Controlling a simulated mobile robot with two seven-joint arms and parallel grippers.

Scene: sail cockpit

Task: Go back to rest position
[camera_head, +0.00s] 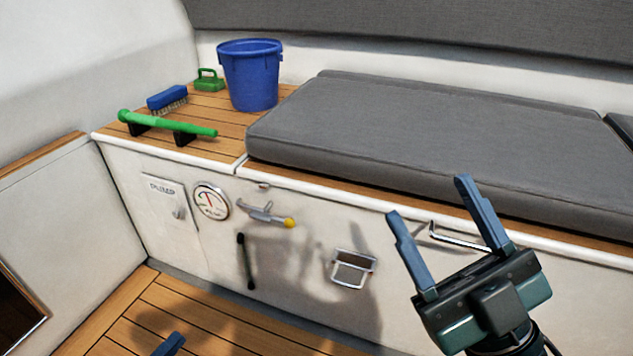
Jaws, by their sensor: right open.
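My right gripper (427,198) is at the lower right, in front of the locker front below the grey cushion. Its two blue-grey fingers are spread apart and point up and to the left. Nothing is between them. Only a blue fingertip of my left gripper (169,345) shows at the bottom edge, over the wooden floor. The rest of the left gripper is out of the picture, so its opening cannot be judged.
A blue bucket (250,75), a blue brush (167,98), a green-handled scrubber (208,80) and a green handle (168,125) on black rests are on the wooden bench top. The locker front carries a round gauge (211,201), a yellow-tipped lever (268,216) and a metal-framed recess (352,269).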

